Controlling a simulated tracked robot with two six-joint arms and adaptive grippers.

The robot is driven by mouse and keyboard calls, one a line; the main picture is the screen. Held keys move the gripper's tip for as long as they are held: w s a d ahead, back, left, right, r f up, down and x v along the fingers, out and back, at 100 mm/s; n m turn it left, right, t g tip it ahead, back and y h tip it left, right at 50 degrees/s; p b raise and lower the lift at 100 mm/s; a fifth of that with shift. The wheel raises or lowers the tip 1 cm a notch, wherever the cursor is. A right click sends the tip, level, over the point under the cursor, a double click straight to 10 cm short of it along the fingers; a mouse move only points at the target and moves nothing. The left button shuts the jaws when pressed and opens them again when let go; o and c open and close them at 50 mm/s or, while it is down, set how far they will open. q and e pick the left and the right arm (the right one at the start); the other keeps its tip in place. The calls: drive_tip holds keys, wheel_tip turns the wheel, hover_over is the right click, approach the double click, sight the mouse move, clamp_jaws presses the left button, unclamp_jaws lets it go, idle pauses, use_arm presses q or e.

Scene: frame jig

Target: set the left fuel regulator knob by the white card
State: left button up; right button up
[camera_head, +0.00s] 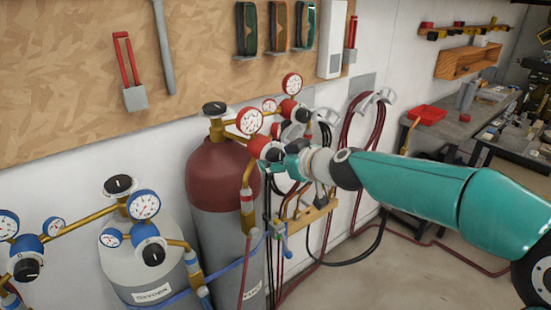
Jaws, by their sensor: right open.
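A dark red-topped fuel cylinder (216,175) stands at the middle left. Its red regulator (258,146) carries a dial gauge (249,121) with a white face. A dark knob (273,154) shows low on this regulator, partly covered by my right gripper. My right gripper (286,158) is open, close to that knob; I cannot tell whether it touches it. A second red regulator with a gauge (292,84) sits behind. A white rectangular panel (332,40) hangs on the board; I cannot tell whether it is the card. My left gripper is not in view.
Grey oxygen cylinders (147,268) with blue regulators stand at the lower left. Dark red hoses (351,128) hang on the wall behind my right arm. A workbench (440,130) with a red tray (427,114) stands at the right. The floor at lower middle is mostly clear.

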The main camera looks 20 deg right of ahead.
drive_tip(key=shift+w+a+f, duration=0.15)
drive_tip(key=shift+w+f, duration=0.05)
drive_tip(key=shift+w, duration=0.3)
